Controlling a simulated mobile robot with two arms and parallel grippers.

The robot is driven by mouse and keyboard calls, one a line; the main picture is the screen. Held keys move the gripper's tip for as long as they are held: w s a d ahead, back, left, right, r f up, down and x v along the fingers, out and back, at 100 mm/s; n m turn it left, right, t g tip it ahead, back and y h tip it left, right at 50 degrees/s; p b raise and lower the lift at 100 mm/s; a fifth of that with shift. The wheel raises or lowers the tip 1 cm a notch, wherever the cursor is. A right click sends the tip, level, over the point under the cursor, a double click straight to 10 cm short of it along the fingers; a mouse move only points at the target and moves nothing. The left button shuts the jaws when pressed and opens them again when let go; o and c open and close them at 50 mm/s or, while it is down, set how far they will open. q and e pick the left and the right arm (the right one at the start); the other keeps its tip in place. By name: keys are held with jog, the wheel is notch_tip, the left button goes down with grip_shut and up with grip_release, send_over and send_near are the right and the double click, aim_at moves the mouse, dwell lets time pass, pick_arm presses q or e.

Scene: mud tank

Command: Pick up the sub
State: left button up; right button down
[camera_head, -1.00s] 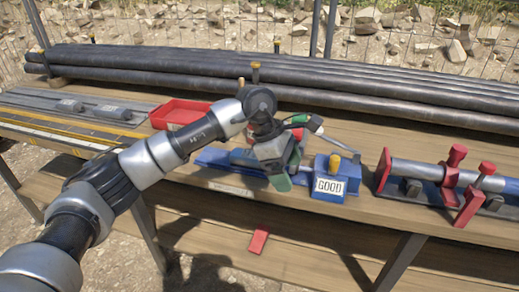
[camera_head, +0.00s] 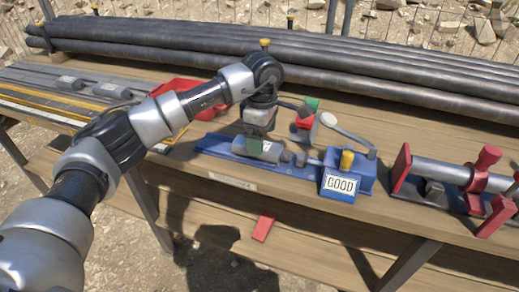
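A short grey cylinder, which looks like the sub (camera_head: 271,151), lies on its side on a blue fixture (camera_head: 225,149) on the wooden bench. My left gripper (camera_head: 254,143) comes in from the left and points down at the cylinder's left part. One green fingertip pad shows in front of the cylinder. The other finger is hidden, so I cannot tell whether the gripper touches or grips the cylinder. My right gripper is not in view.
A blue box marked GOOD (camera_head: 340,185) stands at the fixture's right end, with a lever and red and green parts behind. A red-clamped bar (camera_head: 440,170) is at right. A red tray (camera_head: 183,88) sits behind my arm. Long dark pipes (camera_head: 200,48) line the back.

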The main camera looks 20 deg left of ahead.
pick_arm(q)
jog(key=f, duration=0.3)
jog(key=shift+w+f, duration=0.25)
jog(key=shift+f, duration=0.05)
jog(key=c, duration=1.2)
jog(key=shift+r, duration=0.1)
